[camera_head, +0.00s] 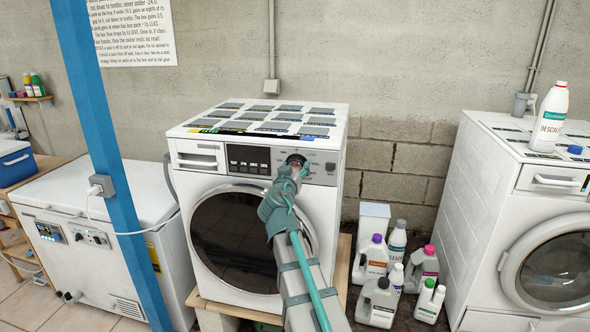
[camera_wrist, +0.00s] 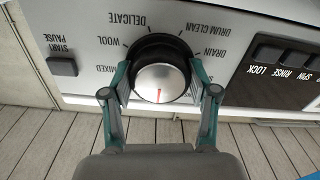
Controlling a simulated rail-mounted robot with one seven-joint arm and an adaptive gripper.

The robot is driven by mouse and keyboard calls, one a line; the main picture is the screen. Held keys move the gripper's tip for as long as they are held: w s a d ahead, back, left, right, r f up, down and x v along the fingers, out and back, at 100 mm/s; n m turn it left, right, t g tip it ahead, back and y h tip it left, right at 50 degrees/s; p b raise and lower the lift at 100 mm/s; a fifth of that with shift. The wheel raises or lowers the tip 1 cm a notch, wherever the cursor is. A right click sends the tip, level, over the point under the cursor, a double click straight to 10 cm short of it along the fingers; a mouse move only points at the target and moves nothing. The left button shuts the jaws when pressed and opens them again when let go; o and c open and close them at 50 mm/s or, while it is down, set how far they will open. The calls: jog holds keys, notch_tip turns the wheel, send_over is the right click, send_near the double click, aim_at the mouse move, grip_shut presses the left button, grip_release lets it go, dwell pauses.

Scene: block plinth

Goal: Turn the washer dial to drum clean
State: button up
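The washer dial (camera_wrist: 160,82) is a silver knob in a black ring, with a red mark toward the lower edge of the wrist view. Drum clean (camera_wrist: 191,24) is printed above and right of it, between delicate and drain; the mark does not point there. My gripper (camera_wrist: 159,78) has a teal finger on each side of the dial, and both appear to touch its rim. In the head view my gripper (camera_head: 291,170) is at the panel of the middle washer (camera_head: 186,188), covering most of the dial.
The start/pause button (camera_wrist: 62,66) and a dark button panel (camera_wrist: 285,65) flank the dial. Several bottles, including a purple-capped jug (camera_head: 375,256), stand on the floor right of the washer. A blue post (camera_head: 105,130) rises left of it. A second washer (camera_head: 470,190) stands at right.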

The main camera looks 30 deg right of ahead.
jog(key=c, duration=0.4)
